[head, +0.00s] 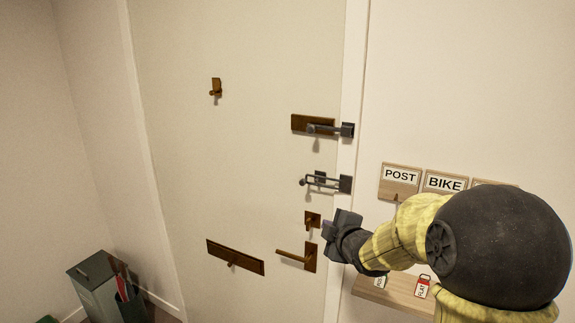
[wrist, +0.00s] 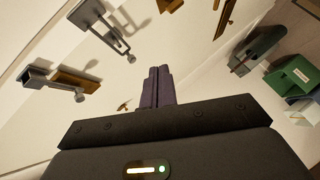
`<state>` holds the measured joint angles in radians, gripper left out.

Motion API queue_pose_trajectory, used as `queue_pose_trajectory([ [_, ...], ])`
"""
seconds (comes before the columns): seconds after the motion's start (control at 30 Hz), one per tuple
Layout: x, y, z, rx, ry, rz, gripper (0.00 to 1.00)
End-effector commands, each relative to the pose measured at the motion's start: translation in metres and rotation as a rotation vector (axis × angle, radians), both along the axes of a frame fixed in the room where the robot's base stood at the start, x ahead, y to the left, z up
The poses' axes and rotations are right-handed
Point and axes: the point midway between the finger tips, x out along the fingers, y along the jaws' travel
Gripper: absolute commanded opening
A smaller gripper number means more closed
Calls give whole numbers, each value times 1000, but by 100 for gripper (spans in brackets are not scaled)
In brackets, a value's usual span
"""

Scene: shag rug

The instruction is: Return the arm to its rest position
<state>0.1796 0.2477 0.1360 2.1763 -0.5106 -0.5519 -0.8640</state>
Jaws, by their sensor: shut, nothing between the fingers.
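My gripper (head: 330,228) is at the right side of the pale door (head: 230,160) in the head view, at about the height of the brass thumb turn (head: 312,219) and just right of it in the picture. Whether it touches anything there I cannot tell. In the wrist view the two dark fingers of my gripper (wrist: 160,72) are together with nothing between them. My yellow arm reaches in from the right and hides part of the wall behind it.
The door carries a lever handle (head: 296,258), a bolt (head: 330,129), a swing-bar latch (head: 326,182), a letter plate (head: 235,257) and a hook (head: 215,88). Key boards marked POST (head: 400,182) and BIKE (head: 445,183) hang right. A green-grey bin (head: 98,285) stands lower left.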

Motion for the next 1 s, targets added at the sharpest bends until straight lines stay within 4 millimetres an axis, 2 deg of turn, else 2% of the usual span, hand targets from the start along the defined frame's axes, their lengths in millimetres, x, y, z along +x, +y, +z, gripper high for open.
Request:
queue_pose_trajectory([
  [0.17, -67, -19, -57, 251, 356, -309, 0],
  [0.3, -135, -28, -97, 445, 616, -592, 0],
  [0.4, -189, -29, -119, 572, 784, -809, 0],
  [0.53, -244, -25, -136, 683, 935, -1028, 0],
  [0.6, -259, -24, -140, 713, 976, -1094, 0],
  [0.67, -265, -23, -141, 723, 993, -1119, 0],
  [1.0, -265, -23, -141, 724, 994, -1123, 0],
])
